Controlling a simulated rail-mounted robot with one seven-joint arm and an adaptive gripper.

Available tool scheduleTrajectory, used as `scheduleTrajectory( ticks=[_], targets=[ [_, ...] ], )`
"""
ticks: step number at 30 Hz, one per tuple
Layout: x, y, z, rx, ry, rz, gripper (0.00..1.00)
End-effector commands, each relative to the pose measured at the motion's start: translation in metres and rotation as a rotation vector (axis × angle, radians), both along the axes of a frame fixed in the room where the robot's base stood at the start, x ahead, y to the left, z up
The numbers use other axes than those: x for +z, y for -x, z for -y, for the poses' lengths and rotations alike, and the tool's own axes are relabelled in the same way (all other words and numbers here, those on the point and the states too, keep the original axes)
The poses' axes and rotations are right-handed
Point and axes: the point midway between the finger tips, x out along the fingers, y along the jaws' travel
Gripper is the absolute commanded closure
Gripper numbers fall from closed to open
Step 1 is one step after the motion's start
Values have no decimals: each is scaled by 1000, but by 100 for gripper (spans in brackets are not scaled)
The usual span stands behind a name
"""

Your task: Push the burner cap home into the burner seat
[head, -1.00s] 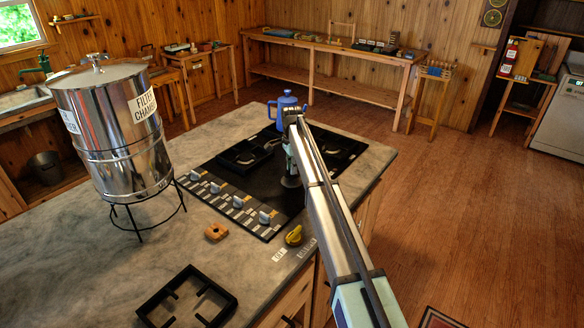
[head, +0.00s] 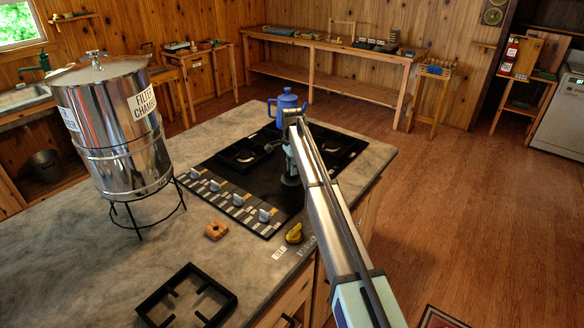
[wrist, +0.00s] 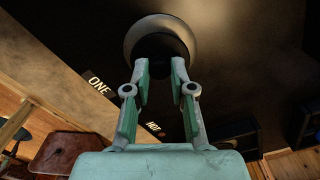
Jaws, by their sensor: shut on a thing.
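My gripper (head: 290,160) points down over the black cooktop (head: 245,185), at its near right part. In the wrist view my gripper (wrist: 160,66) has its two fingers closed on a dark round piece, the burner cap (wrist: 160,47). A wide grey metallic ring shows around and beyond the cap. In the head view a small grey disc, apparently at the burner seat (head: 290,181), shows right under the fingers. I cannot tell where the cap ends and the seat begins, or whether a gap is left between them.
A blue kettle (head: 287,106) stands behind my gripper. Black grates (head: 246,153) lie on the far cooktop. Several knobs line its front left edge. A steel filter (head: 115,130) stands left.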

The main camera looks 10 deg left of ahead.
Motion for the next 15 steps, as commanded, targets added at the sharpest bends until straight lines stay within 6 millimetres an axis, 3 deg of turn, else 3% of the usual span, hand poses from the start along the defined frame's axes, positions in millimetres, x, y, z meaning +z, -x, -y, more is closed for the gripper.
scheduleTrajectory(
  ticks=[15],
  targets=[
    [-12,0,0,0,0,0,100]
  ],
)
